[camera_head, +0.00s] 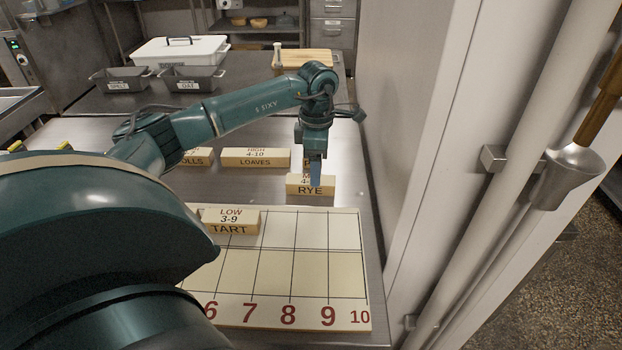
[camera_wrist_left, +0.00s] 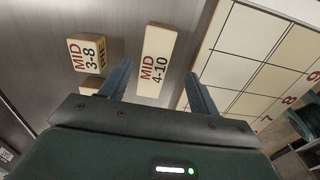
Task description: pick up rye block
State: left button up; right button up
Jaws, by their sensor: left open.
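The rye block (camera_head: 310,190) is a pale wooden block lettered RYE, lying on the steel table just behind the numbered board. My left gripper (camera_head: 316,180) points down at it and partly covers its top label. In the left wrist view a block marked MID 4-10 (camera_wrist_left: 157,58), which appears to be the rye block, lies between the fingertips of my open left gripper (camera_wrist_left: 161,78). I cannot tell how far the fingers reach down its sides. My right gripper is in neither view.
The TART block (camera_head: 230,222) sits on the numbered board (camera_head: 310,270). The LOAVES block (camera_head: 255,160) and ROLLS block (camera_head: 198,157) lie behind. In the wrist view a PIE block (camera_wrist_left: 88,52) lies left of the rye block. A pale wall panel (camera_head: 405,120) bounds the table's right side.

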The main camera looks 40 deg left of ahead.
pick_arm(q)
jog(key=f, duration=0.3)
jog(key=f+p, duration=0.1)
jog(key=f, duration=0.1)
jog(key=shift+w+f, duration=0.15)
jog(key=shift+w, duration=0.25)
jog(key=c, duration=1.1)
